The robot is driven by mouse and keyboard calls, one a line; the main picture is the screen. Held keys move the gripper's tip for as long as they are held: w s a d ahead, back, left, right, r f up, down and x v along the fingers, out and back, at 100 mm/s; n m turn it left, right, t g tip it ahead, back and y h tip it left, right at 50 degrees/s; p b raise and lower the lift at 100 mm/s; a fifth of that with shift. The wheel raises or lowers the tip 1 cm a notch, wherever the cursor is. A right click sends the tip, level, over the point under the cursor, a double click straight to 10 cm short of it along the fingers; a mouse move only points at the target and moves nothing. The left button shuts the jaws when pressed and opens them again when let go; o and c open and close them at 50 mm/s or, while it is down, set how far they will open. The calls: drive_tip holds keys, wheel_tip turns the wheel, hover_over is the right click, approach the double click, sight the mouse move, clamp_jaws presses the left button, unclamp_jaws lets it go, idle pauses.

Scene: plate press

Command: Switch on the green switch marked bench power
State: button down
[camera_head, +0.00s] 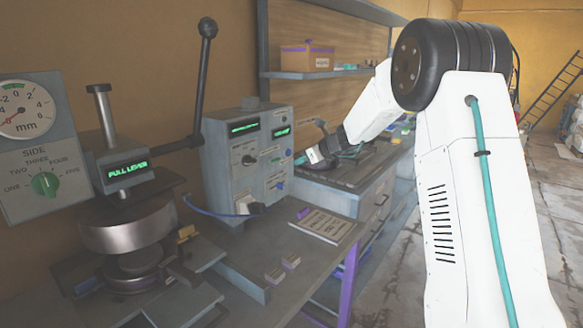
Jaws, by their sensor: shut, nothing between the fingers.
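A grey control box (246,155) stands on the bench against the wall, with lit green displays, dark knobs and small switches on its front. Its labels are too small to read, and I cannot make out which switch is the green one marked bench power. My gripper (301,160) is small in the view, just right of the box's front, with its tip pointing left toward the panel. It is shut and empty. I cannot tell whether its tip touches the panel.
A plate press (128,226) with a long black lever (203,80) stands left of the box. A dial panel (38,145) is at far left. A shelf (325,73) holds a cardboard box (307,58). Open floor lies at right.

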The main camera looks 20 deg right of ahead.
drive_tip(key=shift+v, duration=1)
drive_tip(key=shift+w+r, duration=0.1)
drive_tip(key=shift+r, duration=0.05)
drive_tip(key=s+a+f+n+g, duration=0.1)
drive_tip(key=s+a+n+g, duration=0.35)
drive_tip(key=s+n, duration=0.5)
drive_tip(key=s+a+f+n+g, duration=0.1)
drive_tip(key=s+a+n+g, duration=0.35)
drive_tip(key=s, duration=0.75)
drive_tip(key=s+a+r+n+h, duration=0.1)
drive_tip(key=s+n+h, duration=0.2)
drive_tip(key=s+n, duration=0.5)
drive_tip(key=s+a+r+n+h, duration=0.2)
drive_tip(key=s+n, duration=0.6)
drive_tip(key=s, duration=1.5)
drive_tip(key=shift+s+a+r+h, duration=0.15)
drive_tip(key=shift+s+r+h, duration=0.05)
drive_tip(key=shift+s+h, duration=0.2)
